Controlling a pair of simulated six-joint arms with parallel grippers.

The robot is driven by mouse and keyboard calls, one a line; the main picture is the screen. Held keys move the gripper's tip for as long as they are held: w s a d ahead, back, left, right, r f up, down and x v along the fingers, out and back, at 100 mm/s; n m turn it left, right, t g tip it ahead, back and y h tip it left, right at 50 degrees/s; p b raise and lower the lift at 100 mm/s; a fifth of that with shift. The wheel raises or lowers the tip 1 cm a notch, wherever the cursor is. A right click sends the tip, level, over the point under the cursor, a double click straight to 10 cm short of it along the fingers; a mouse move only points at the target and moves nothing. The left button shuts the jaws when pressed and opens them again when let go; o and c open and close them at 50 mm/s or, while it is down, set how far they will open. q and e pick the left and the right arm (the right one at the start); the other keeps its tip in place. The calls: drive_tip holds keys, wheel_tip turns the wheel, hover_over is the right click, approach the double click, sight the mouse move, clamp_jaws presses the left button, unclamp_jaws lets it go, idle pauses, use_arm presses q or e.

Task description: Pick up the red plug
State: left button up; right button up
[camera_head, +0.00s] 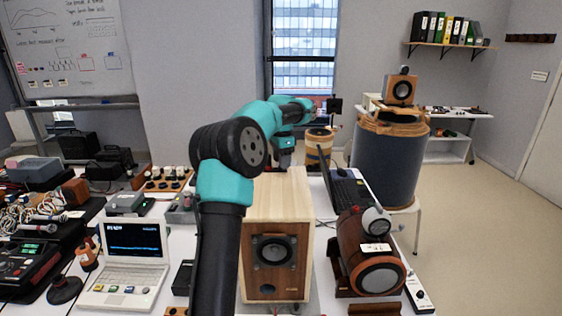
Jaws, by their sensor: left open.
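I cannot make out the red plug in the head view; it may be hidden or too small. My left gripper (284,162) is open at the end of the teal and black arm, behind the wooden speaker's top edge. Its fingers are small and partly hidden, and I see nothing held in them. The wooden speaker (277,213) stands upright in the middle of the table, with its dark cone facing me. My left arm crosses in front of its left side. My right gripper is not in view.
A white laptop (130,258) stands left of the speaker. A brown cylindrical speaker (368,258) and a dark laptop (350,192) stand to its right. Cables and devices crowd the left side. A large dark drum (385,165) stands behind at the right.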

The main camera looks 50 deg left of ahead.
use_arm(q)
clamp_jaws()
idle(0.4)
drive_tip(key=shift+r, duration=0.15)
drive_tip(key=shift+r, duration=1.7)
drive_tip(key=s+d, duration=0.3)
drive_tip(key=d, duration=0.1)
drive_tip(key=s+d+r, duration=0.1)
drive_tip(key=s+d, duration=0.6)
drive_tip(key=d, duration=0.1)
drive_tip(key=shift+s+r, duration=0.15)
drive_tip(key=shift+s, duration=0.15)
drive_tip(key=shift+r, duration=2)
drive_tip(key=shift+s, duration=0.1)
